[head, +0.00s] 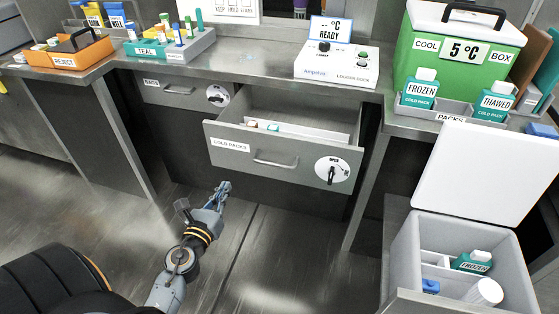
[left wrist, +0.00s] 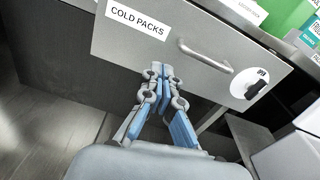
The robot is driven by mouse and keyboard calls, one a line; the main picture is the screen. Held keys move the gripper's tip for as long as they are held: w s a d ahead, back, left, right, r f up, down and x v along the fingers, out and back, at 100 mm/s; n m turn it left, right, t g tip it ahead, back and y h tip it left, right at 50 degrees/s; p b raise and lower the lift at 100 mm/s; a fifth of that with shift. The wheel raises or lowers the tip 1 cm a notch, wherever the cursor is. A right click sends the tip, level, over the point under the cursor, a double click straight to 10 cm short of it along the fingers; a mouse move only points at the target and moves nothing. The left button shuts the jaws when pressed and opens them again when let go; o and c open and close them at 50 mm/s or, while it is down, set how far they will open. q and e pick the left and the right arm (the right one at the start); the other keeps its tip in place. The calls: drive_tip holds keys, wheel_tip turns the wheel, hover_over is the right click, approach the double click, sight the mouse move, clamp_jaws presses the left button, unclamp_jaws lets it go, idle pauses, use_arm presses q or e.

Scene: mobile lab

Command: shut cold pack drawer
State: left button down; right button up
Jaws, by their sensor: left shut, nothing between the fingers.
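The cold pack drawer (head: 290,165) stands pulled out under the counter, its grey front labelled "COLD PACKS", with a bar handle (head: 275,162) and a round dial with a dark knob (head: 332,172) at the right. Small items and a white divider show inside. In the left wrist view the drawer front (left wrist: 160,42) fills the upper middle, with the handle (left wrist: 206,55) right of centre. My left gripper (head: 224,187) is shut and empty, in front of and below the drawer front, left of the handle. Whether it touches the front I cannot tell. My right gripper is not in view.
A closed drawer labelled "RACKS" (head: 178,93) is to the left. An open grey cooler (head: 405,265) with bottles stands at the lower right, its white lid (head: 485,165) raised. The green cool box (head: 415,60) is on the counter. Floor (head: 235,270) before the drawer is clear.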

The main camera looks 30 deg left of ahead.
use_arm(q)
drive_tip(key=r+m, duration=0.1)
drive_tip(key=r, duration=0.1)
drive_tip(key=p, duration=0.2)
approach(248, 145)
drive_tip(key=shift+m+t, duration=0.3)
drive_tip(key=x, duration=0.6)
drive_tip(key=shift+a+f, duration=0.15)
drive_tip(key=shift+f, duration=0.05)
drive_tip(key=shift+w+a, duration=0.1)
drive_tip(key=shift+w, duration=0.4)
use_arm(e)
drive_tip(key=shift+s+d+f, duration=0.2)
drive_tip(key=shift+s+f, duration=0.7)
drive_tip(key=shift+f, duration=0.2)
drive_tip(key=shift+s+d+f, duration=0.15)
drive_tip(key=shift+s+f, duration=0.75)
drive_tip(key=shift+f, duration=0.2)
